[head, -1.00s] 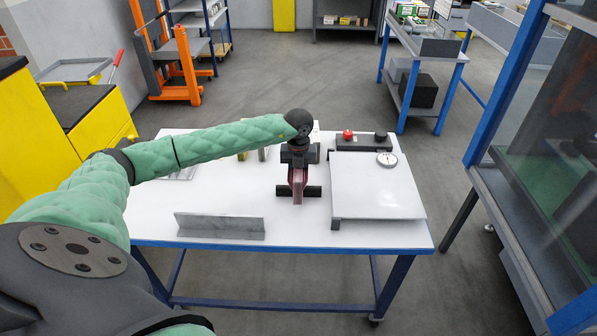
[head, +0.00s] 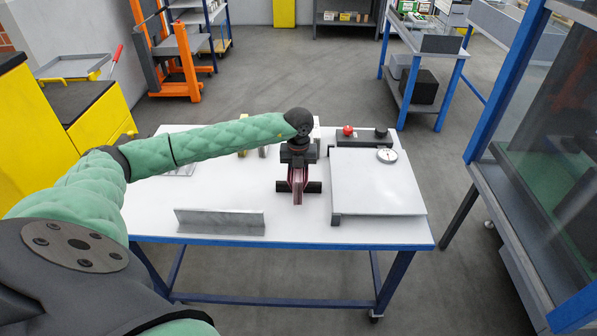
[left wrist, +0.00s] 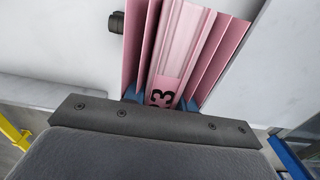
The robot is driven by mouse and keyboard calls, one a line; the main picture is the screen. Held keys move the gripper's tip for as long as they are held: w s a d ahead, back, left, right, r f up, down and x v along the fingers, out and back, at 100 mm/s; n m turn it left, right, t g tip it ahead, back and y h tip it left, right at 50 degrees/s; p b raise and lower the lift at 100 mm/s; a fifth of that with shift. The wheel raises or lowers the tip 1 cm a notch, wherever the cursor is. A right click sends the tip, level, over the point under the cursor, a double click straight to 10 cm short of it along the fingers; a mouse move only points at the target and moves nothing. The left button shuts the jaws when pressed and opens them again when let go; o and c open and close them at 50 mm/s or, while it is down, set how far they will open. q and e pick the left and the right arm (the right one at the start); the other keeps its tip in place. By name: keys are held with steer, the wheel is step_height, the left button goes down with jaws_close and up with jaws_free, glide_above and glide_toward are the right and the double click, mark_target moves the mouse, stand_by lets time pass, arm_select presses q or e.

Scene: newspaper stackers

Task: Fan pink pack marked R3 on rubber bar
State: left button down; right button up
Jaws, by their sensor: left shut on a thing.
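The pink pack (head: 298,190) is held upright in my left gripper (head: 298,165) above the table. In the left wrist view the pink pack (left wrist: 172,70) shows a "3" with part of a letter before it, and its leaves are splayed apart to both sides. The blue fingertips of my left gripper (left wrist: 160,98) are shut on it. The black rubber bar (head: 313,187) crosses behind the pack, its middle hidden. Whether the pack's lower edge touches the bar I cannot tell. My right gripper is in no view.
The white table (head: 150,215) carries a grey metal angle (head: 220,221) at front left. A raised white plate (head: 375,185) with a round dial (head: 387,155) stands at right. Behind it is a dark box with a red button (head: 348,130). Small items behind my arm are partly hidden.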

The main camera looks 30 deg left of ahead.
arm_select(q)
steer(key=shift+s+d, duration=0.2)
steer(key=shift+s, duration=0.2)
steer(key=shift+s+d+f, duration=0.1)
steer(key=shift+s, duration=0.1)
steer(key=shift+s+d, duration=0.2)
steer(key=shift+s, duration=0.15)
steer(key=shift+w+r, duration=0.1)
steer(key=shift+r, duration=1)
steer(key=shift+r+p, duration=0.9)
steer(key=shift+r, duration=1.6)
